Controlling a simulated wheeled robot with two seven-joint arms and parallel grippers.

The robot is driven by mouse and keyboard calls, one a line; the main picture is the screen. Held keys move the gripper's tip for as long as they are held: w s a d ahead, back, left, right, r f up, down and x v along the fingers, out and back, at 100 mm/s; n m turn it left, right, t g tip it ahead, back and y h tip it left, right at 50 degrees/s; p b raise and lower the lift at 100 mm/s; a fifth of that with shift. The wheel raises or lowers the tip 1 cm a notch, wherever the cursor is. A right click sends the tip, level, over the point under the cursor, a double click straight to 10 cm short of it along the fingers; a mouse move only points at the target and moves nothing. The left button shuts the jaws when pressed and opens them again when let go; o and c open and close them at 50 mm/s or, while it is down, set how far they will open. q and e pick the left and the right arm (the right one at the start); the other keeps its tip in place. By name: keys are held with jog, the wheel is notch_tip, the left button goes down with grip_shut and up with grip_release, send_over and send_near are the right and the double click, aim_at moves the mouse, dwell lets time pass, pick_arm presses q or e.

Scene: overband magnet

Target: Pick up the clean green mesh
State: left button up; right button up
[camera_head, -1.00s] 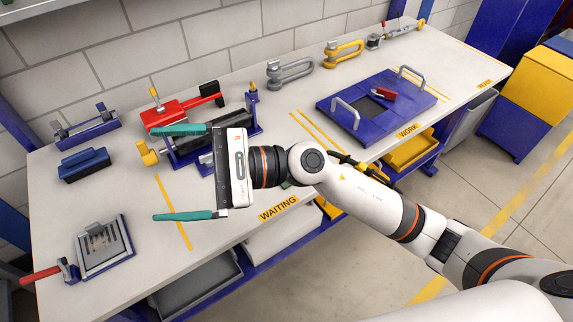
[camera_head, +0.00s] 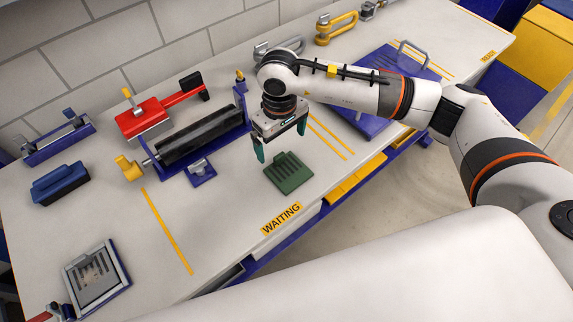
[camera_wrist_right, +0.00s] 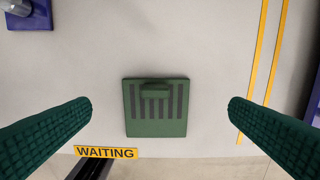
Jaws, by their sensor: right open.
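The green mesh (camera_head: 288,173) is a flat green plate with dark slots and a small raised grip block. It lies on the bench behind the WAITING label, and in the right wrist view (camera_wrist_right: 156,118) it sits centred between the fingers. My right gripper (camera_head: 282,148) points down above the bench, just behind the mesh in the head view. Its green fingers stand apart with nothing between them, and they also show in the right wrist view (camera_wrist_right: 160,112). The gripper is apart from the mesh. My left gripper is not in view.
A black roller (camera_head: 203,137) on a blue stand and a red clamp-like tool (camera_head: 145,121) stand to the left. A grey framed mesh (camera_head: 98,275) lies at the front left. Bench around the mesh is clear.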

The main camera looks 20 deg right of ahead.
aim_at(280, 156)
jog(key=shift+f, duration=0.6)
jog(key=shift+w+f, duration=0.15)
jog(key=shift+f, duration=0.15)
jog(key=f, duration=0.1)
jog(key=f+p, duration=0.1)
jog(key=f, duration=0.2)
jog(key=shift+s+a+p, duration=0.25)
jog(key=shift+s+p, duration=0.05)
jog(key=shift+p, duration=0.1)
jog(key=shift+f, duration=0.6)
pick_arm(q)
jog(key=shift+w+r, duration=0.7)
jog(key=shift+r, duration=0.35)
pick_arm(e)
jog(key=c, duration=0.9)
jog(key=shift+w, duration=0.1)
